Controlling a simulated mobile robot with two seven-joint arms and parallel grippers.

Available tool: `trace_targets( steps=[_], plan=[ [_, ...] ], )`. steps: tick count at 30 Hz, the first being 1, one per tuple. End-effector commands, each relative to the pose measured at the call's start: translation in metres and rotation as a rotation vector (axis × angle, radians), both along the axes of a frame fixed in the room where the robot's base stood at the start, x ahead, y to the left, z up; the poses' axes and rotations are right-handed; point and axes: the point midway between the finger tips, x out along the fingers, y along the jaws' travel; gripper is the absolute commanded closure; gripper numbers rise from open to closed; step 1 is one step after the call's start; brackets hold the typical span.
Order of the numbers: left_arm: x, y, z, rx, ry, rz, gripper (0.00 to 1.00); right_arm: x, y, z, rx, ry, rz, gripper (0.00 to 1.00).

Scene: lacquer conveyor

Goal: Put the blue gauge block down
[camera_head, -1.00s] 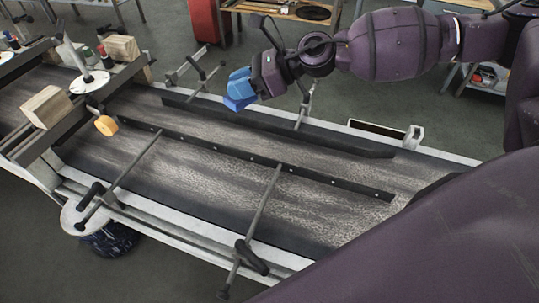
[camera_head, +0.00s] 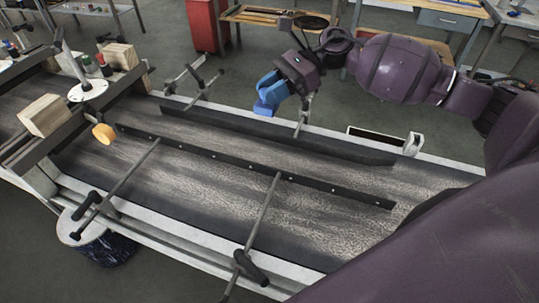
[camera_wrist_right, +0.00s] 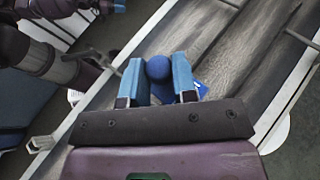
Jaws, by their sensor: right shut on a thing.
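My right gripper (camera_head: 270,92) is over the far side of the conveyor, near the far guide rail, with its light blue fingers pointing down. It is shut on the blue gauge block (camera_head: 263,108), whose darker blue part shows below the fingertips. In the right wrist view the gripper (camera_wrist_right: 160,80) has a rounded dark blue part of the block (camera_wrist_right: 157,67) between its fingers, and another blue piece shows beyond the right finger. The fingers hide much of the block. I cannot tell whether it touches a surface. My left gripper is not in view.
The conveyor belt (camera_head: 200,185) is bare between its dark guide rails (camera_head: 270,172). Metal clamp rods (camera_head: 265,215) cross its near side. A drum (camera_head: 100,245) stands in front.

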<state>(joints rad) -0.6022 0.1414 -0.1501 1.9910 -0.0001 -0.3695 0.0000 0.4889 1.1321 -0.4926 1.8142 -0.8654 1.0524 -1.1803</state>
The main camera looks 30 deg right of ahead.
Motion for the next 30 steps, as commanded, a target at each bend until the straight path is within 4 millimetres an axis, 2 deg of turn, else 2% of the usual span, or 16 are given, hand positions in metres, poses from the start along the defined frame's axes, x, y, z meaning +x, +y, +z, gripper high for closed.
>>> trace_targets(
  steps=[15,19,26,30],
  plan=[
    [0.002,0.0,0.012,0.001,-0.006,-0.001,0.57,0.0,0.001,-0.11,0.001,0.002,-0.003,1.0],
    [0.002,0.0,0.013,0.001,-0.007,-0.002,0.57,0.0,0.001,-0.128,0.001,0.001,-0.002,1.0],
    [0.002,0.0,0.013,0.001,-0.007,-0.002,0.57,0.0,0.001,-0.141,0.001,0.001,-0.002,1.0],
    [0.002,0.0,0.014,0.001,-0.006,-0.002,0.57,0.0,0.001,-0.157,0.001,0.003,-0.002,1.0]
  ],
)
